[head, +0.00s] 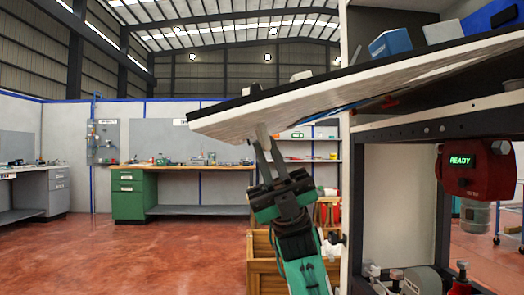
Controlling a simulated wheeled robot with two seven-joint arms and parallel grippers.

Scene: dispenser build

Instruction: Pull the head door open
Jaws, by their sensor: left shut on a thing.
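A wide white panel with a dark top edge, which looks like the head door (330,98), juts out to the left from the dispenser cabinet (400,200), tilted with its left end lower. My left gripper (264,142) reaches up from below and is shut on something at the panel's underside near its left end. The exact grip spot is small and partly hidden by the fingers. My right gripper is not in view.
A red unit with a green READY display (470,165) sits inside the cabinet at right. A wooden crate (262,262) stands below my left arm. A green workbench (130,195) is at the back. The red floor (120,255) at left is clear.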

